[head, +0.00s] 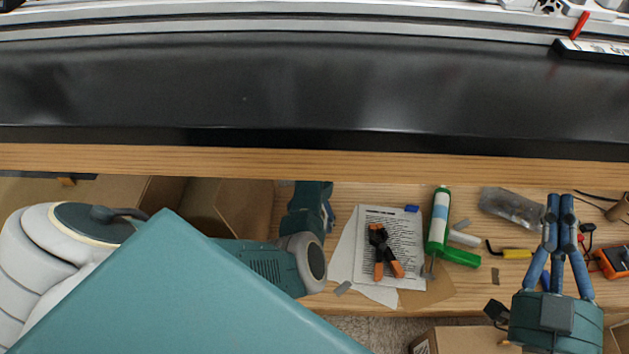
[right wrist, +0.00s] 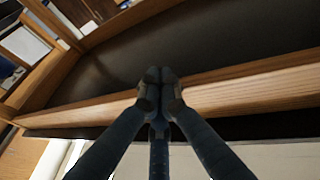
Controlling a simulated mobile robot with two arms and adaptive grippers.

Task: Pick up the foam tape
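I cannot identify the foam tape with certainty. A tan cylinder (head: 619,208), cut off by the right edge of the head view, has the look of a roll. A small white cylinder (head: 465,239) lies beside the green-and-white tube. My right gripper (head: 560,200) is at the lower right, over the front of the lower wooden shelf, left of the tan cylinder. In the right wrist view its fingertips (right wrist: 160,76) meet with nothing seen between them. My left arm reaches in from the left toward the lower shelf. Its gripper fingers do not show, hidden under the upper board.
A black upper surface with a wooden edge (head: 300,163) overhangs the lower shelf. On the shelf are a printed sheet (head: 405,228), orange-handled pliers (head: 383,250), a green-and-white tube (head: 439,222), a clear bag (head: 512,207) and an orange meter (head: 612,262). A cardboard box (head: 460,340) stands below.

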